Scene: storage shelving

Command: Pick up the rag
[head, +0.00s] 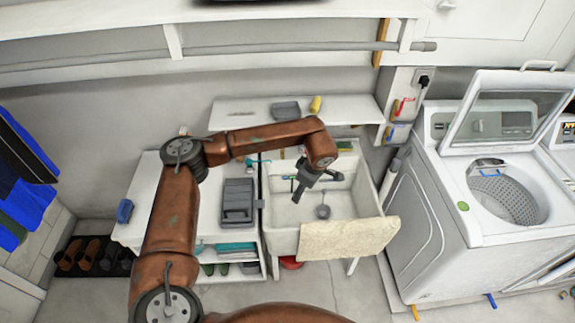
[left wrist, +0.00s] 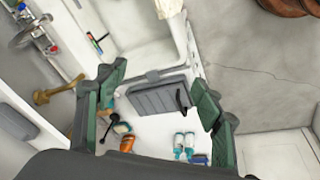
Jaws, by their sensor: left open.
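The rag is a beige cloth (head: 348,238) draped over the front rim of the white sink (head: 345,200), hanging down outside it. In the left wrist view a pale piece of cloth (left wrist: 170,8), apparently the rag, shows at the top edge. My left gripper (head: 301,189) is over the left part of the sink, behind and left of the rag, and apart from it. In the left wrist view its green fingers (left wrist: 159,76) are spread wide with nothing held between them. My right gripper is not in view.
A grey case (head: 237,202) lies on the white counter left of the sink; it also shows in the left wrist view (left wrist: 160,97). An open washing machine (head: 480,190) stands to the right. A shelf (head: 350,108) runs behind the sink. Floor in front of the rag is clear.

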